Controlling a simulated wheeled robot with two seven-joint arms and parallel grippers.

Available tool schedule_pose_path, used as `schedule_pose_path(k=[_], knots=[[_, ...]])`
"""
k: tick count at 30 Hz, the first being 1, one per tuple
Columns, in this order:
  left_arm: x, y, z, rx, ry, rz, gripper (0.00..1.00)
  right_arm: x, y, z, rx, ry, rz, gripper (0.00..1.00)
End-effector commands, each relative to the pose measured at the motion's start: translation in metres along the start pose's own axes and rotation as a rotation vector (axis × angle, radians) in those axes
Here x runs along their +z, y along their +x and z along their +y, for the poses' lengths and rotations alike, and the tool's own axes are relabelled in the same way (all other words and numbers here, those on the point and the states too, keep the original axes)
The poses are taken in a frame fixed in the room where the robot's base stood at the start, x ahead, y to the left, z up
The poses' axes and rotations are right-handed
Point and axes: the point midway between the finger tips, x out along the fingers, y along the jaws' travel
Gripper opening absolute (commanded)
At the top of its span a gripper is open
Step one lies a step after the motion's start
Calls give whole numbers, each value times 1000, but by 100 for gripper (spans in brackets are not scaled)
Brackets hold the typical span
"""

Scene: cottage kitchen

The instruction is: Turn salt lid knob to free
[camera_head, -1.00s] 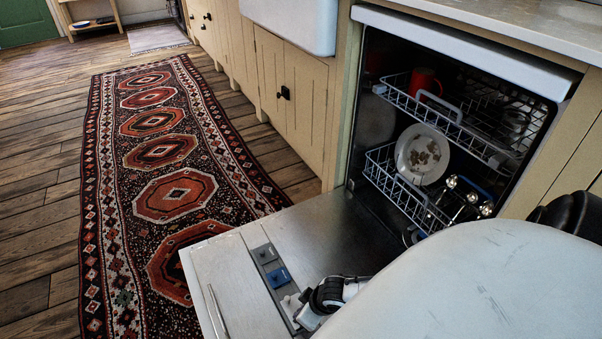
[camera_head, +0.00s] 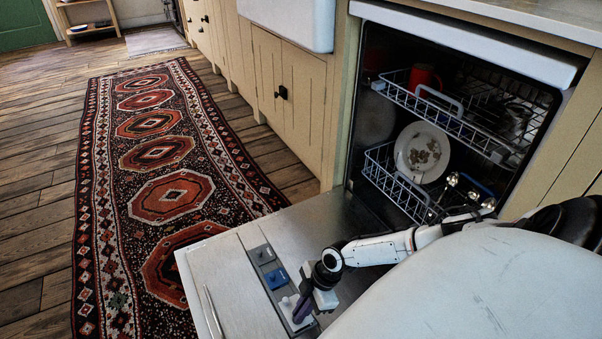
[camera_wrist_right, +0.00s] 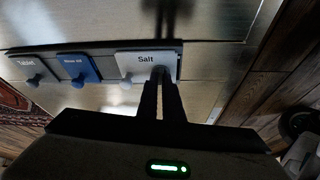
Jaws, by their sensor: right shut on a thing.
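The white salt lid (camera_wrist_right: 133,61), labelled "Salt", lies in the strip on the inside of the open dishwasher door. It is partly hidden by my gripper in the head view (camera_head: 298,315). Its pale round knob (camera_wrist_right: 127,82) shows left of my fingers in the right wrist view. My right gripper (camera_wrist_right: 160,72) is at the right part of the lid, its dark fingers close together. It is shut on a part of the lid; the gripped part is mostly hidden. In the head view the right gripper (camera_head: 303,308) points down at the lid. My left gripper is not in view.
The blue rinse-aid lid (camera_wrist_right: 77,69) and grey tablet lid (camera_wrist_right: 27,68) sit beside the salt lid. The dishwasher racks hold a red mug (camera_head: 425,79) and a plate (camera_head: 421,153). A patterned rug (camera_head: 170,195) lies left of the door (camera_head: 215,265).

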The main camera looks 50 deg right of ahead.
Motion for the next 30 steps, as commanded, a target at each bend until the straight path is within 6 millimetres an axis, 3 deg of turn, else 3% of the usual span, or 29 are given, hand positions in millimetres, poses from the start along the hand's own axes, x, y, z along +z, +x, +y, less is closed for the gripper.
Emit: schedule_pose_path(k=[12,28,30], knots=[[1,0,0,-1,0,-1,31,2,0,2,-67,-166,-4,0],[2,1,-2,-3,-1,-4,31,2,0,2,-75,-189,-6,0],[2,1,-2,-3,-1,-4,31,2,0,2,-75,-188,-6,16]])
